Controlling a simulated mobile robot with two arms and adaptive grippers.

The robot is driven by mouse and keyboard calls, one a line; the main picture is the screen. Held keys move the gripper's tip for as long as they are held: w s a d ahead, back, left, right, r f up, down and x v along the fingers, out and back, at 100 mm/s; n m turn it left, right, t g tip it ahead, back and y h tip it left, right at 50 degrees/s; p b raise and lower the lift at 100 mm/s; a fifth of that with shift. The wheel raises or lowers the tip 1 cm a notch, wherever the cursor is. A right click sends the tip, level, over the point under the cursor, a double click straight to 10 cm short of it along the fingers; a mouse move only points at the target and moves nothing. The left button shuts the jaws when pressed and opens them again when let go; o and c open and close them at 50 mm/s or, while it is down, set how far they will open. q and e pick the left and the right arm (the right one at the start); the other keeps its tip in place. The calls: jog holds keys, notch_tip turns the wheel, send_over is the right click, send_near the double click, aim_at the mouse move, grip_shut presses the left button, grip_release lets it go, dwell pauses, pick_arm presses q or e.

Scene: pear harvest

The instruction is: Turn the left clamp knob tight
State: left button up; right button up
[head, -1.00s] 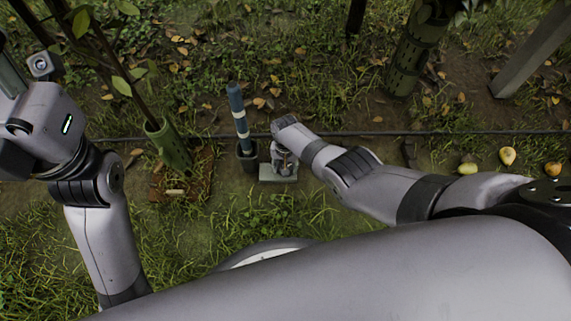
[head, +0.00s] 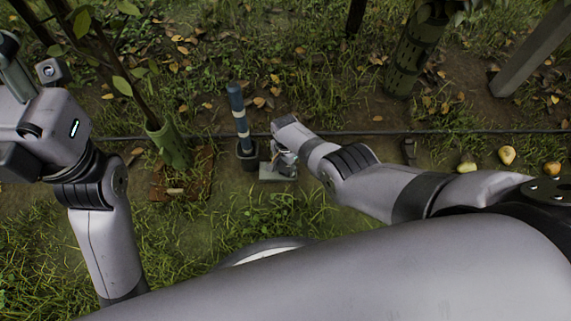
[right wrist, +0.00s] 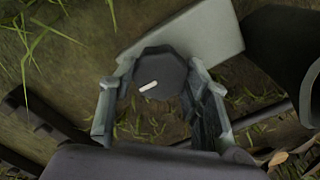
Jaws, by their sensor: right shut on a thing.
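The clamp knob is a dark, many-sided cap (right wrist: 160,75) with a short white mark, seen from above in the right wrist view. My right gripper (right wrist: 160,98) has one finger on each side of the knob and is shut on it. Below the knob is a pale grey block (right wrist: 205,35); in the head view this block (head: 268,174) sits on the ground under my right gripper (head: 285,160), which hides the knob there. My left wrist (head: 45,125) is at the left edge of the head view; its fingers are not clearly seen.
A blue post with white bands (head: 237,108) stands in a dark socket (head: 247,158) just left of the block. A dark hose (head: 370,132) crosses behind. A sapling in a green guard (head: 170,147) stands left.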

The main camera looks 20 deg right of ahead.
aim_at(286, 167)
dwell(0.3)
jog(key=o, duration=1.2)
jog(key=shift+c, duration=0.2)
jog(key=shift+r, duration=0.15)
jog(key=shift+w+r, duration=0.1)
jog(key=shift+r, duration=0.4)
notch_tip(286, 167, up, 11)
jog(key=shift+f, duration=0.15)
